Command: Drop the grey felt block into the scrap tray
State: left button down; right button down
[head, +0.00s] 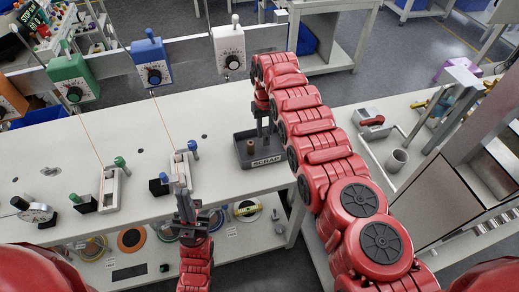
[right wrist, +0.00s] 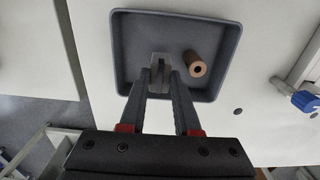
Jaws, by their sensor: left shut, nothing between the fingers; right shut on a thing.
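The scrap tray (head: 262,161) is a dark grey open tray with a SCRAP label, on the white bench near its right end. My right gripper (head: 266,130) points down over it. In the right wrist view its fingers (right wrist: 159,82) are shut on the small grey felt block (right wrist: 159,60), which shows at the fingertips against the tray floor (right wrist: 140,30). How high the block is above the floor I cannot tell. My left gripper (head: 184,192) is shut and empty, near the bench's front edge, left of the tray.
A brown cylinder (head: 251,147) with a hole lies in the tray, right of the fingers in the right wrist view (right wrist: 195,63). Two white fixtures (head: 111,188) with threads rising to dial boxes (head: 151,62) stand to the left. A second bench (head: 350,112) is at right.

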jog(key=c, duration=0.5)
grip_release()
jog(key=shift+c, duration=0.2)
jog(key=shift+r, duration=0.1)
jog(key=shift+r, duration=0.5)
notch_tip(320, 180, up, 2)
jog(key=shift+w+r+p, duration=0.1)
jog(key=shift+p, duration=0.35)
notch_tip(320, 180, up, 14)
jog(key=p, duration=0.2)
jog(key=shift+p, duration=0.3)
